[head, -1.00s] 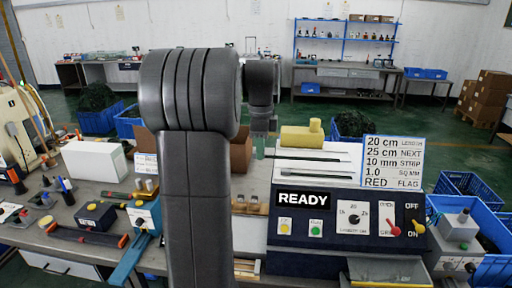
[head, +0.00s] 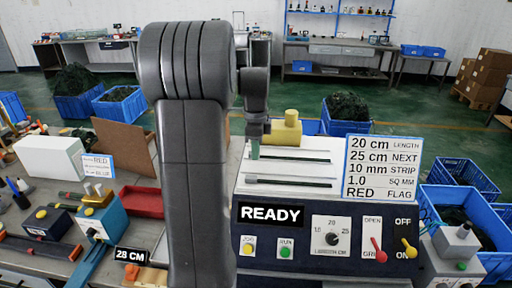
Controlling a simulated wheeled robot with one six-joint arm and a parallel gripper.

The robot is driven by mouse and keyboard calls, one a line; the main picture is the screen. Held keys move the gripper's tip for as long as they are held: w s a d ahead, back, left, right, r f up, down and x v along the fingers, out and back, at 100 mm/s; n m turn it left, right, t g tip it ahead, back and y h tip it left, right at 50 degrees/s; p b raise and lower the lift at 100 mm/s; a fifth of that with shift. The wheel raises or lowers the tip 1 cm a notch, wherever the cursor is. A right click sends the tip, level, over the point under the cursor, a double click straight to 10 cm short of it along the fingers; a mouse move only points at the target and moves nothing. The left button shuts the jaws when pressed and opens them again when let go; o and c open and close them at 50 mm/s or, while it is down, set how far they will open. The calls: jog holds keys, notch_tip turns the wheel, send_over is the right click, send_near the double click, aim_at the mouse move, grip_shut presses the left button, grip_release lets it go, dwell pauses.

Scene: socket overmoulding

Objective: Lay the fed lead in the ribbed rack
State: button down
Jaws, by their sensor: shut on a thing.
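My gripper (head: 255,150) hangs from my dark arm over the left rear of the white-topped lead machine (head: 290,167). Its greenish tip is small and partly hidden by the arm. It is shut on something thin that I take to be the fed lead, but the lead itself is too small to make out. The machine's dark front panel shows READY, a dial and two levers. I cannot make out the ribbed rack; my arm covers the bench left of the machine.
A spec board (head: 383,168) stands at the machine's right, and a yellow block (head: 284,130) behind its top. Blue crates (head: 458,213) stand at right.

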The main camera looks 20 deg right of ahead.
jog(key=shift+r+p, duration=0.1)
jog(key=shift+p, duration=0.2)
jog(key=shift+f+b, duration=0.95)
jog(key=shift+f, duration=0.75)
jog(key=c, duration=1.3)
grip_release()
jog(key=shift+o, duration=0.2)
jog(key=shift+r, duration=0.1)
notch_tip(320, 180, up, 14)
jog(key=b, duration=0.1)
